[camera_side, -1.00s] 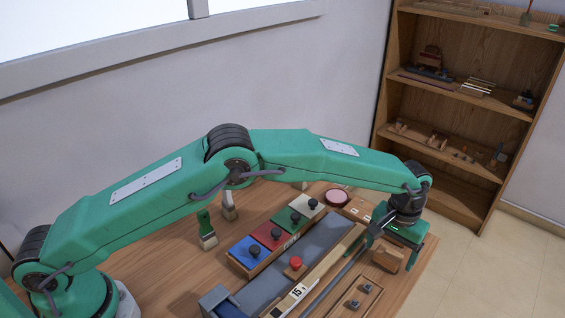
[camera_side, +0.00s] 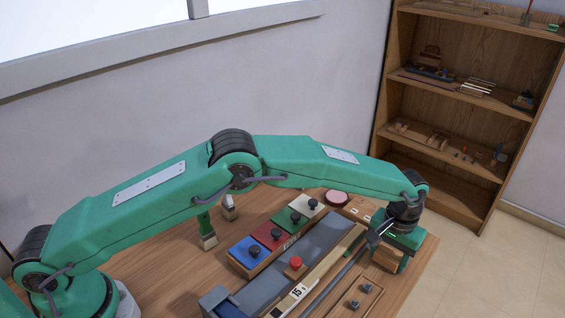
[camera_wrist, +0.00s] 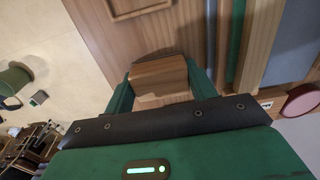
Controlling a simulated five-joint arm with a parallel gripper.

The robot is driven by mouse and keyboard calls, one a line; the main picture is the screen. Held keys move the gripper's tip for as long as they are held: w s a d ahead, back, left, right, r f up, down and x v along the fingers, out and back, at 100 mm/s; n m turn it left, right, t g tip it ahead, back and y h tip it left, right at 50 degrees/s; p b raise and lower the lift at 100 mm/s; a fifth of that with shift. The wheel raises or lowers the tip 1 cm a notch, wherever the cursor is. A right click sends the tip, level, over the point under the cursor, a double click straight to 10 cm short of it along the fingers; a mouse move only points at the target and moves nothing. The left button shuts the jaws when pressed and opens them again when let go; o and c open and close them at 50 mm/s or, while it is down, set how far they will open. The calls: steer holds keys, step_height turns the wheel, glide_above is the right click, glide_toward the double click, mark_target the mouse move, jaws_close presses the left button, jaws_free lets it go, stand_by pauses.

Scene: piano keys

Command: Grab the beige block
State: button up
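The beige block (camera_side: 386,258), a plain light-brown wooden block, stands on the table near its right end in the side view. In the wrist view the block (camera_wrist: 160,73) lies between the two green fingers. My gripper (camera_side: 388,252) is lowered over the block, with one finger on each side. In the wrist view my gripper (camera_wrist: 158,80) looks open, its fingers close to the block's sides. Whether either finger touches is hard to tell. The gripper body hides part of the block.
A grey rail (camera_side: 325,243) and a wooden tray (camera_side: 356,298) with small dark pieces lie beside the block. Blue (camera_side: 248,251), red, green and cream knobbed tiles stand in a row behind. A pink round object (camera_side: 337,197) is near the back. The table edge is close on the right.

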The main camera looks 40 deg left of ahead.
mark_target(390, 256)
steer(key=shift+r, duration=0.1)
steer(key=shift+r, duration=0.85)
steer(key=r, duration=0.2)
steer(key=shift+s+d+r, duration=0.2)
steer(key=shift+s+r, duration=0.15)
steer(key=shift+r, duration=0.05)
steer(key=s+d+r, duration=0.4)
steer(key=s+r, duration=0.2)
steer(key=s, duration=0.3)
steer(key=shift+s+d+r, duration=0.2)
steer(key=shift+s+d, duration=0.2)
